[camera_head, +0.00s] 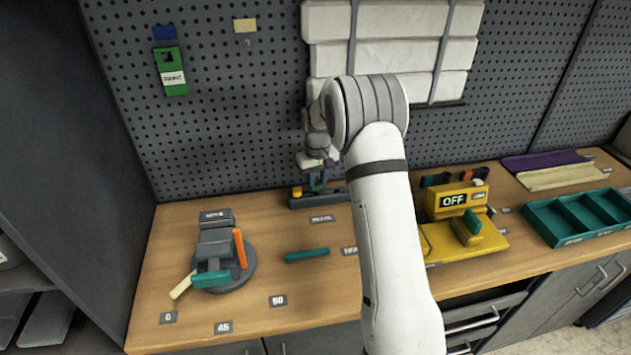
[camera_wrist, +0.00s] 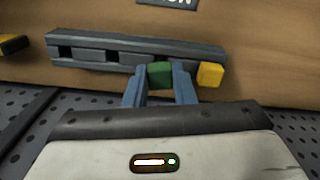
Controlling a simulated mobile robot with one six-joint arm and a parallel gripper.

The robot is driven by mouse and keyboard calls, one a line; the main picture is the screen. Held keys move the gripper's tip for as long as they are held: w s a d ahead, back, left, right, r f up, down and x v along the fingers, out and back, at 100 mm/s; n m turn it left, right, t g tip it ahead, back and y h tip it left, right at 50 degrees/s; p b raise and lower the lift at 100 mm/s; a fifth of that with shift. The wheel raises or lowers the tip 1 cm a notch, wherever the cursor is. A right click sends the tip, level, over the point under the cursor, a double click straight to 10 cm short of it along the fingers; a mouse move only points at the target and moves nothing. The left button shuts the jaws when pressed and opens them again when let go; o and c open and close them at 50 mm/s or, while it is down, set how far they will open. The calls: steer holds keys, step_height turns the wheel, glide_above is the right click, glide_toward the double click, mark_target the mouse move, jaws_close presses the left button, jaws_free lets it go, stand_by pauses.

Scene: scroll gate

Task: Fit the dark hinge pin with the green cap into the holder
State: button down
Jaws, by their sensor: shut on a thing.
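The holder is a long dark grey bar with square slots (camera_wrist: 85,55). It lies on the bench by the pegboard wall, also visible in the head view (camera_head: 335,197). My gripper (camera_wrist: 159,82) has two blue fingers, shut on the green cap of the hinge pin (camera_wrist: 160,73). The cap is at the holder's near edge in the wrist view, right of the open slots. The dark pin body is hidden, so I cannot tell whether it is in a slot. In the head view my gripper (camera_head: 318,184) is at the holder, pointing down.
A yellow block (camera_wrist: 209,74) sits at the holder's end, close beside my gripper. A yellow machine marked OFF (camera_head: 453,200) stands to the right. A teal bar (camera_head: 307,254) lies in front, and a grey turntable fixture (camera_head: 222,270) is at left. Teal trays (camera_head: 545,222) are at far right.

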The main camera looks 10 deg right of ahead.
steer(key=shift+f, duration=0.1)
steer(key=c, duration=1.1)
jaws_free()
step_height(320, 180, up, 8)
steer(key=shift+f+b, duration=0.25)
steer(key=shift+b, duration=0.6)
steer(key=shift+s+r, duration=0.25)
steer(key=shift+r, duration=0.25)
steer(key=s+r+m+t, duration=0.1)
steer(key=s+r, duration=0.4)
steer(key=s, duration=0.5)
steer(key=s+r+t, duration=0.1)
steer(key=s+r, duration=0.5)
steer(key=s, duration=0.3)
steer(key=shift+m+t, duration=0.7)
steer(key=s+f, duration=0.1)
steer(key=s, duration=0.5)
steer(key=s+f, duration=0.1)
steer(key=s, duration=1.1)
steer(key=shift+s+a+f, duration=0.3)
steer(key=shift+f, duration=0.1)
